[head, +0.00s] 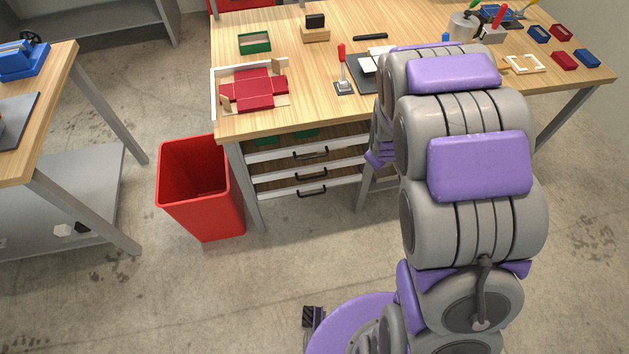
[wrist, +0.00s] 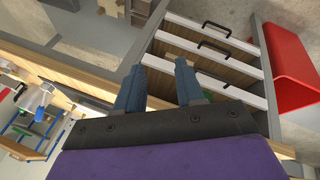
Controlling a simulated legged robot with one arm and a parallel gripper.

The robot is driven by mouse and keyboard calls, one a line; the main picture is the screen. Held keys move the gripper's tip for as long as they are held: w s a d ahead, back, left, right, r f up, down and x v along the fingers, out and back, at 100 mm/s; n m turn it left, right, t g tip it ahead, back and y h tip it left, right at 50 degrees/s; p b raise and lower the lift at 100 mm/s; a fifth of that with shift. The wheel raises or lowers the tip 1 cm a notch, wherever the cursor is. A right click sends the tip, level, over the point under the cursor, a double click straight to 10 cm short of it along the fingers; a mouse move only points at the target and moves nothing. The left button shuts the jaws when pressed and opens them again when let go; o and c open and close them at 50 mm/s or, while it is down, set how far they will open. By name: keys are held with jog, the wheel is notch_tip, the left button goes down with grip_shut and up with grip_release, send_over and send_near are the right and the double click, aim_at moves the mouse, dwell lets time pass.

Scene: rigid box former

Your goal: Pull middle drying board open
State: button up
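The middle drying board (head: 280,178) is one of three stacked white-fronted boards under the workbench, each with a black handle. Its handle (head: 311,174) faces me. All three fronts look roughly in line. In the wrist view, which is turned round, the middle board's handle (wrist: 213,46) lies up and right of my gripper (wrist: 158,70). My gripper's two blue-grey fingers are apart with nothing between them. The fingers are clear of the middle handle in the picture; their depth to it is hard to judge.
The upper board (head: 290,155) and lower board (head: 285,194) have matching handles close by. A red bin (head: 200,190) stands left of the bench leg. The wooden benchtop (head: 320,115) overhangs the boards and holds red box parts. The floor in front is clear.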

jog(key=w+f+n+t, duration=0.35)
jog(key=w+f, duration=0.35)
jog(key=f, duration=0.5)
jog(key=a+f+n+t+y+p, duration=0.1)
jog(key=a+f+n+t+y, duration=0.2)
jog(key=a+f+n, duration=0.65)
jog(key=s+a+f+t+y, duration=0.2)
jog(key=s+a+f+t, duration=0.25)
jog(key=s+f, duration=0.55)
jog(key=w+a+f+b, duration=0.1)
jog(key=w+a+f, duration=0.1)
jog(key=w, duration=0.6)
jog(key=w+a+f+g+b, duration=0.1)
jog(key=w+a+f+b, duration=0.1)
jog(key=w, duration=0.6)
jog(key=shift+a, duration=0.55)
jog(key=shift+c, duration=0.3)
grip_shut()
